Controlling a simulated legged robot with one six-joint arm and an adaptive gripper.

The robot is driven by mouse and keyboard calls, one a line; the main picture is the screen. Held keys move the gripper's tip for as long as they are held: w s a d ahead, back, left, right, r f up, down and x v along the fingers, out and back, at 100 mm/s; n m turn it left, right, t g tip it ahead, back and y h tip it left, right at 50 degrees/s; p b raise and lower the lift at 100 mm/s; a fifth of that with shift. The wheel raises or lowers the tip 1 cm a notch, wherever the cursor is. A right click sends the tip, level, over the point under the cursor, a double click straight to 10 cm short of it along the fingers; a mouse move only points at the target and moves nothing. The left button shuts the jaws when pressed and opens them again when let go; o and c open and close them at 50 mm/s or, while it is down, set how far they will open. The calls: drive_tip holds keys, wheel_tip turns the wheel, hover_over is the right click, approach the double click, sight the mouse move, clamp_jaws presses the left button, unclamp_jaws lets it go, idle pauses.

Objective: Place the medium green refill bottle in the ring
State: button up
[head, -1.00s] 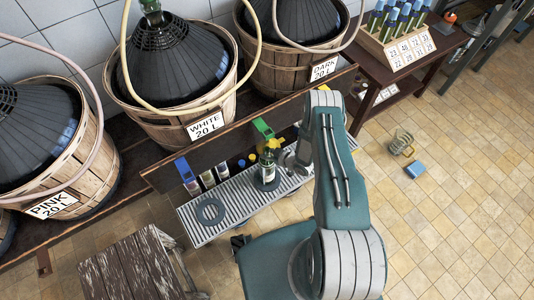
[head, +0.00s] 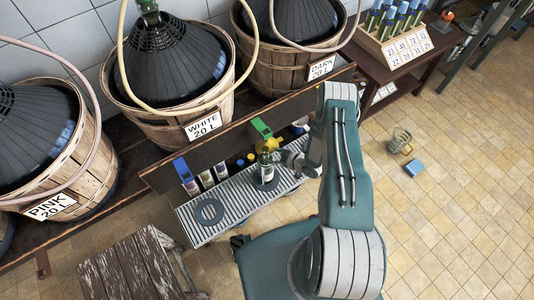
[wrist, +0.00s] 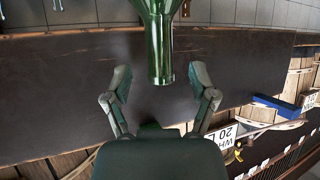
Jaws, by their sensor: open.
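The green refill bottle (head: 266,169) stands upright on the grated metal tray (head: 236,201). A dark ring (head: 265,184) shows around its foot, but the bottle hides part of it. In the wrist view, the bottle's green neck (wrist: 160,45) hangs from the top edge, mouth downward in the picture. My gripper (wrist: 160,82) is open, with one finger on each side of the neck and visible gaps between. In the head view, my gripper (head: 287,160) is just right of the bottle, partly hidden by my arm.
A second dark ring (head: 209,211) lies empty on the tray's left end. Blue-, white- and green-topped containers stand behind the tray. Basketed demijohns line the wooden shelf behind. A worn wooden stool (head: 135,268) is at front left. The tiled floor at right is mostly clear.

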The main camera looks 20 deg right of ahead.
drive_tip(key=v, duration=0.7)
drive_tip(key=w+d+r+h, duration=0.3)
drive_tip(key=w+r, duration=0.2)
drive_tip(key=r, duration=0.3)
drive_tip(key=w+d+r+h, duration=0.25)
drive_tip(key=w+r, duration=0.25)
drive_tip(key=r, duration=0.3)
wheel_tip(320, 180, up, 17)
drive_tip(key=m+g+h, duration=0.1)
drive_tip(key=m+h, duration=0.2)
drive_tip(key=s+a+r+m+g+h, duration=0.1)
drive_tip(key=s+a+r+m, duration=0.1)
drive_tip(key=s+r, duration=0.5)
drive_tip(key=s+a+r+m+h, duration=0.1)
drive_tip(key=s+a+r, duration=0.1)
drive_tip(key=s+r, duration=0.5)
drive_tip(key=s+a+r+m+g+y, duration=0.1)
drive_tip(key=s+a+r, duration=0.2)
drive_tip(key=s, duration=0.5)
drive_tip(key=s+a+r+m+y, duration=0.1)
drive_tip(key=s+a+r, duration=0.3)
drive_tip(key=s, duration=0.3)
drive_tip(key=shift+s+a+r+g, duration=0.3)
drive_tip(key=shift+s+a+g, duration=0.1)
drive_tip(key=shift+a, duration=0.25)
